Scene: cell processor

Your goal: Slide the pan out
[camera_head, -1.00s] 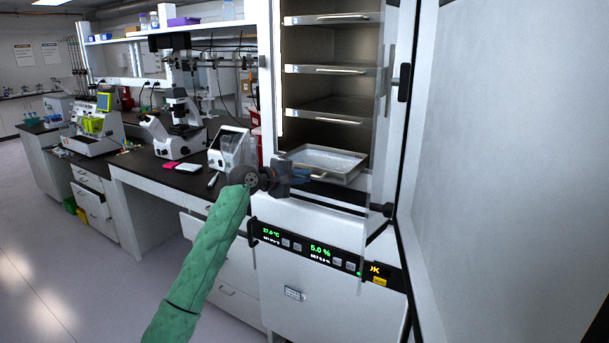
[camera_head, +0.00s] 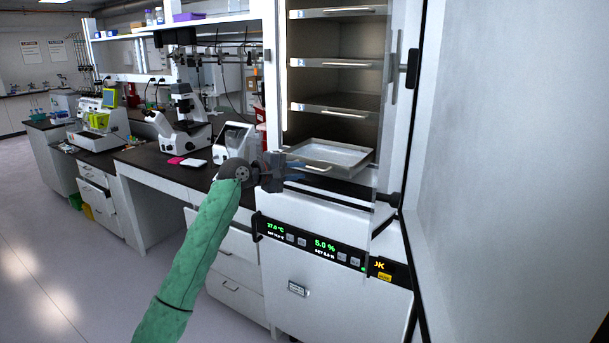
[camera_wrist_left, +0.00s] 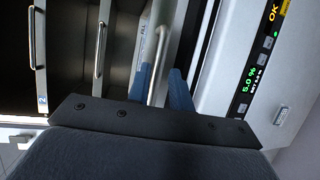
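The pan (camera_head: 345,157) is a shallow silvery tray on the lowest level of the open cabinet (camera_head: 318,225). Its front handle (camera_head: 312,166) faces my left gripper (camera_head: 298,172). The gripper is at the pan's front left, with its blue fingertips apart. In the left wrist view, the bar handle (camera_wrist_left: 159,60) runs between the fingers of the left gripper (camera_wrist_left: 162,85). The fingers appear open around it, with no clear grip; contact is hard to tell. My right gripper is not in view.
Several shelves with bar handles (camera_head: 347,64) are above the pan. A clear door panel and its black frame stand at the right, beside a large white door (camera_head: 510,150). A control panel (camera_head: 318,246) is below. A bench with a microscope (camera_head: 185,125) is left.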

